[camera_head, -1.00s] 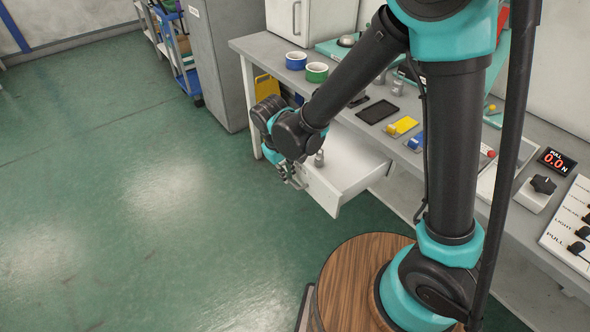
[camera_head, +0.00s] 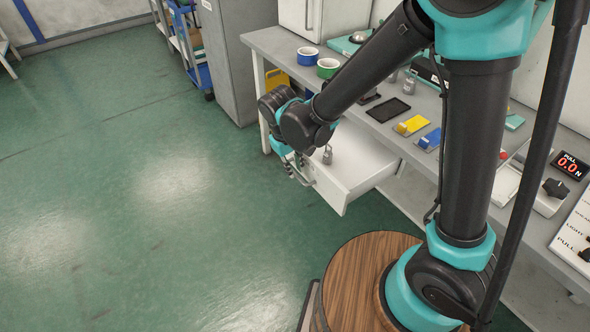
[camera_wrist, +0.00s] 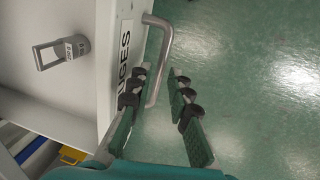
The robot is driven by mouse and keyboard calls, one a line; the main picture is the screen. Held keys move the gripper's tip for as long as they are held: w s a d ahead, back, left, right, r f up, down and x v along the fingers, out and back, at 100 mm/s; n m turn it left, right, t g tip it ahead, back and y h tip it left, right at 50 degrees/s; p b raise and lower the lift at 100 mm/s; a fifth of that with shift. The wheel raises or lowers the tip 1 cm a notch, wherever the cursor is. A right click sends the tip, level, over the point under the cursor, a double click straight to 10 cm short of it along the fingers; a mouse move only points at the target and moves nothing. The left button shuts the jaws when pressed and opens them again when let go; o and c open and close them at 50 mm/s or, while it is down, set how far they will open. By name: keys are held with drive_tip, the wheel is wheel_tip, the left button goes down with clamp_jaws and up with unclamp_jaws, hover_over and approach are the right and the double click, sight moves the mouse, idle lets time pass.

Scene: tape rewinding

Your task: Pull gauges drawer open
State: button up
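The gauges drawer (camera_head: 343,190) is white and stands pulled out from under the bench. In the wrist view its front carries a label (camera_wrist: 123,50) of which "GES" is readable. A grey metal bar handle (camera_wrist: 165,45) is fixed to that front. My gripper (camera_wrist: 157,84) is open, its green-padded fingers apart, with the lower part of the handle between them, nearer the left finger. Contact is not clear. In the head view my gripper (camera_head: 300,174) is at the drawer front, partly hidden by my wrist. A grey metal piece with a loop (camera_wrist: 62,52) is inside the drawer.
The bench (camera_head: 262,42) holds a blue tape roll (camera_head: 308,56), a green tape roll (camera_head: 327,68), a black tray (camera_head: 388,109), and yellow (camera_head: 411,125) and blue (camera_head: 429,140) blocks. A pull readout (camera_head: 570,165) shows 0.0 N. The green floor (camera_head: 130,220) before the drawer is clear.

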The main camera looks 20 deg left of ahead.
wheel_tip(320, 180, up, 10)
drive_tip(key=s+a, duration=0.1)
drive_tip(key=shift+s+r, duration=0.2)
drive_tip(key=shift+s, duration=0.1)
idle(0.4)
